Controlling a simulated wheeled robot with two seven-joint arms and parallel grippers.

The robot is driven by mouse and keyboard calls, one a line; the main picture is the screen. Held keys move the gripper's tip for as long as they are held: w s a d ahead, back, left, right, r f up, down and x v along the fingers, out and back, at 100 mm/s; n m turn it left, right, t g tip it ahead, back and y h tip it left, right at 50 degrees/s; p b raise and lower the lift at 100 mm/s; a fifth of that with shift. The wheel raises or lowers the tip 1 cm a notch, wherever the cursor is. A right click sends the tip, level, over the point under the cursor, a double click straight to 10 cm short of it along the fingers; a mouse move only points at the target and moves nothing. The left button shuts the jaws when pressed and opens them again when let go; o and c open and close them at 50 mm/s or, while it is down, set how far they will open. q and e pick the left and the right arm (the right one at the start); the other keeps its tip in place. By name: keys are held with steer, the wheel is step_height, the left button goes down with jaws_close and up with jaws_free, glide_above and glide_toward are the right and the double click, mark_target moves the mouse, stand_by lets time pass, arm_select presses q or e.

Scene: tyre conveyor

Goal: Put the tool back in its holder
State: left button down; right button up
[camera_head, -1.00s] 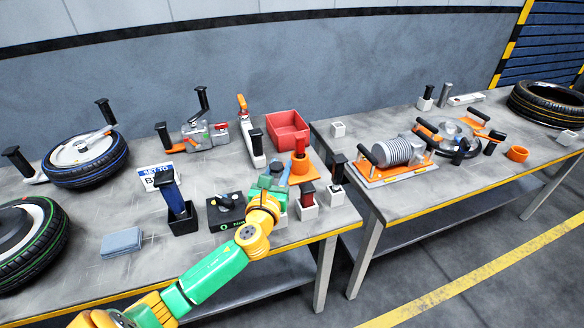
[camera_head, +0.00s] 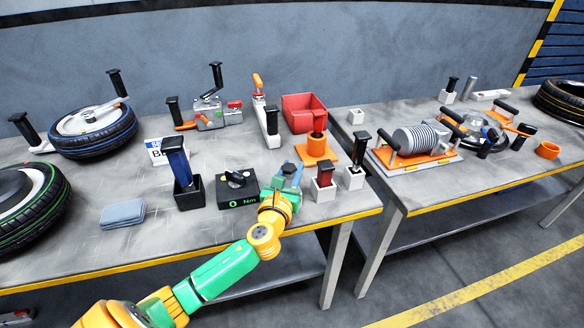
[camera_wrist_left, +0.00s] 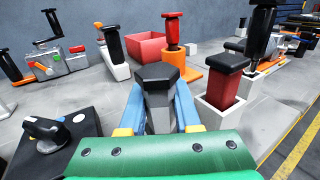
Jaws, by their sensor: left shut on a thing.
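My left gripper (camera_head: 285,176) is at the front of the near table, between the black Nm box and the white holder with a red-handled tool. In the left wrist view its blue fingers (camera_wrist_left: 157,112) are shut on a dark grey tool (camera_wrist_left: 158,88) with a flat six-sided black top. The tool stands roughly upright between the fingers. Its lower end is hidden, so I cannot tell whether it sits in a holder or hangs free. My right gripper is not in view.
The black Nm box (camera_head: 238,188) stands left of the gripper. Close on the right are the red-handled tool (camera_head: 324,178) and a black-handled tool (camera_head: 355,150), in white holders. Behind are an orange holder (camera_head: 317,148) and a red bin (camera_head: 304,114).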

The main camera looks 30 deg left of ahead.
mark_target(288, 182)
arm_select(q)
steer(key=c, duration=0.5)
jaws_free()
steer(key=shift+c, duration=0.2)
steer(key=shift+d, duration=0.1)
steer(key=v, duration=0.6)
steer(key=shift+s+f, duration=0.1)
steer(key=shift+s, duration=0.1)
steer(key=shift+s+d, duration=0.1)
steer(key=shift+s, duration=0.35)
